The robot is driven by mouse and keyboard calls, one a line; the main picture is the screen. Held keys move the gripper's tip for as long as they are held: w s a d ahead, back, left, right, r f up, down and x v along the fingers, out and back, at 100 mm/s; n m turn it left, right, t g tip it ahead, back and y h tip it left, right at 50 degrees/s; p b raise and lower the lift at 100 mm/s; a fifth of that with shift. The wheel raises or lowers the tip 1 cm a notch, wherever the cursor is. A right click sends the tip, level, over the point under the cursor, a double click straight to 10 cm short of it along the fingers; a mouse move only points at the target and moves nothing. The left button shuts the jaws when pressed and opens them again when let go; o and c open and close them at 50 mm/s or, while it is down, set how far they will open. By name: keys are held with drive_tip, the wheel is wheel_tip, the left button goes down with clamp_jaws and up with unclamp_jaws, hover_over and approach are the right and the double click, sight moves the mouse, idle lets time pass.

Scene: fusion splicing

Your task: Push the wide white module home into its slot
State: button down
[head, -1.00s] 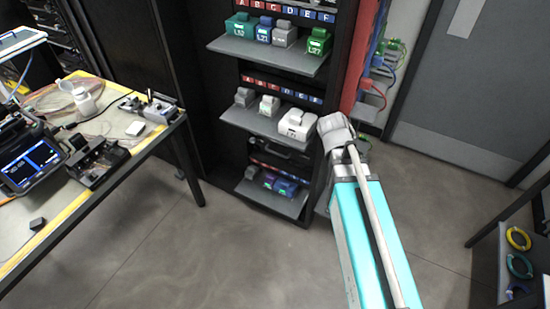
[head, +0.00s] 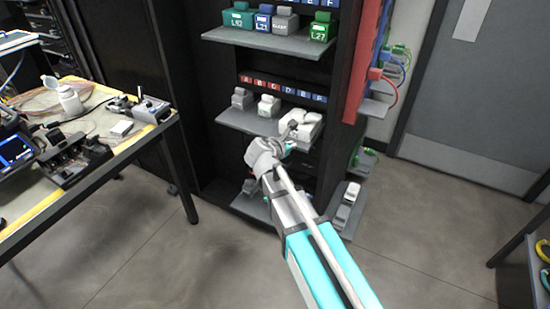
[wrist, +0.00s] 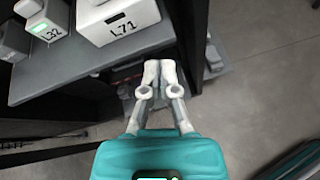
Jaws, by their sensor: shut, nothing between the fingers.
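The wide white module, labelled L71 (wrist: 118,22), sits on the grey middle shelf of the dark rack. In the head view the wide white module (head: 310,128) is at the shelf's right end, partly hidden by my gripper. Its front face stands back from the shelf's front edge in the wrist view; its far end is out of frame, so I cannot tell its depth in the slot. My gripper (wrist: 161,68) is shut and empty, with its fingertips together near the shelf's front edge, below and right of the module and apart from it.
A narrower module labelled L32 (wrist: 48,24) stands left of the wide one. The upper shelf (head: 262,40) carries several coloured modules. A red panel with cables (head: 368,65) stands right of the rack. A workbench (head: 90,150) is at left; the floor between is clear.

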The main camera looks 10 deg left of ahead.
drive_tip(key=a+n, duration=0.1)
drive_tip(key=a+f+n+t+b, duration=0.1)
drive_tip(key=a, duration=0.1)
drive_tip(key=a+n+b, duration=0.1)
drive_tip(key=a+n, duration=0.1)
drive_tip(key=shift+w+a+f+t+y, duration=0.2)
drive_tip(key=shift+w+f+t+y, duration=0.05)
drive_tip(key=shift+w+t+y, duration=0.15)
drive_tip(key=shift+w+d+f, duration=0.1)
drive_tip(key=shift+w, duration=0.05)
drive_tip(key=b, duration=0.3)
approach(294, 132)
drive_tip(key=shift+w+f, duration=1.1)
drive_tip(key=shift+f, duration=0.15)
drive_tip(key=shift+w+d, duration=0.85)
drive_tip(key=shift+w, duration=1.1)
drive_tip(key=shift+w+d, duration=0.8)
drive_tip(key=shift+w, duration=1.2)
drive_tip(key=shift+w+d, duration=0.85)
drive_tip(key=shift+w, duration=1.1)
drive_tip(key=shift+s+a, duration=0.45)
drive_tip(key=shift+s, duration=0.85)
drive_tip(key=shift+s+a, duration=0.5)
drive_tip(key=shift+s, duration=0.75)
drive_tip(key=shift+s+a, duration=0.45)
drive_tip(key=shift+s, duration=0.85)
